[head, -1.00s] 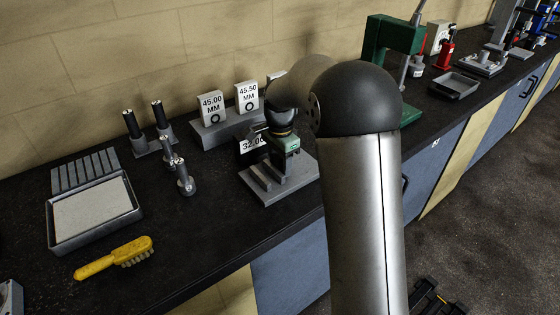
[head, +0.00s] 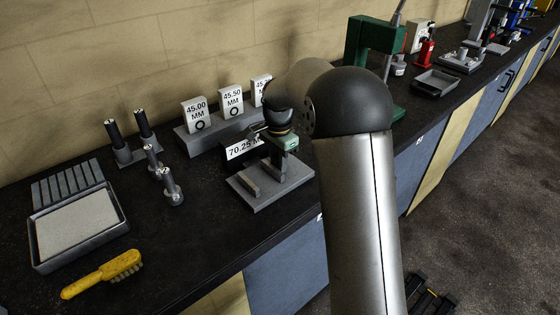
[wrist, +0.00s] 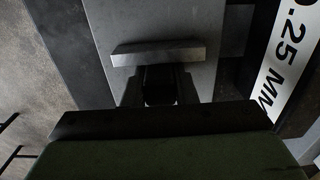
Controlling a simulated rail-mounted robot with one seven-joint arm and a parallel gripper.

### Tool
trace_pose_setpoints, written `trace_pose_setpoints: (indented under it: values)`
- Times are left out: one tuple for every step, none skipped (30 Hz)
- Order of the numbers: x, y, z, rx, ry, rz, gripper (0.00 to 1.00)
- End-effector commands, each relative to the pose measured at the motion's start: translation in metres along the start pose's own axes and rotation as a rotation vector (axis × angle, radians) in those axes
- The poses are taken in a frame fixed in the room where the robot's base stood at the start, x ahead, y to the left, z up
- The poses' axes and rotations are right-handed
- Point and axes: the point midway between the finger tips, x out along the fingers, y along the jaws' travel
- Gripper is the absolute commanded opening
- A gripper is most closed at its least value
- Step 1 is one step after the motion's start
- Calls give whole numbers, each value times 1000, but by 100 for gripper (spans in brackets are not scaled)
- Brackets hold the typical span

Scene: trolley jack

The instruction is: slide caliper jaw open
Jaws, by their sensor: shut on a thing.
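The caliper stand is a grey base plate (head: 265,195) on the dark bench, with a raised grey block (head: 248,186) at its left side. Its display card (head: 242,148) behind reads about 70.25 MM, and part of the card (wrist: 290,55) shows in the wrist view. My gripper (head: 279,160) points down over the plate, right of the block. In the wrist view my gripper (wrist: 158,85) is shut on a small dark part, taken as the sliding jaw's grip. A pale grey bar (wrist: 158,53) lies just beyond the fingers. The jaw itself is mostly hidden by my gripper.
Labelled gauge blocks (head: 197,115) stand on a grey rack behind. Dark-topped pins (head: 142,125) stand left. A tray (head: 78,225) and a yellow brush (head: 103,273) lie far left. A green press (head: 372,45) stands right. Bare bench lies between brush and stand.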

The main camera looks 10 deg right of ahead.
Motion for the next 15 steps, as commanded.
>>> trace_pose_setpoints:
  values:
    - [-2,0,-5,3,10,-5,0]
    - [-2,0,-5,4,10,-5,34]
    - [-2,0,-5,4,10,-4,45]
    - [-2,0,-5,4,10,-4,47]
    - [-2,0,-5,4,9,-4,47]
    - [-2,0,-4,3,9,-4,47]
    - [-2,0,-4,3,8,-3,47]
    - [-2,0,-4,3,8,-3,47]
    - [-1,0,-4,3,7,-3,47]
    - [-1,0,-4,3,7,-3,47]
    - [-1,0,-4,3,7,-3,47]
    - [-2,0,-3,3,7,-3,47]
    - [-3,0,-3,2,7,-3,47]
    - [-4,0,-3,2,7,-4,47]
    - [-7,0,-3,2,7,-4,47]
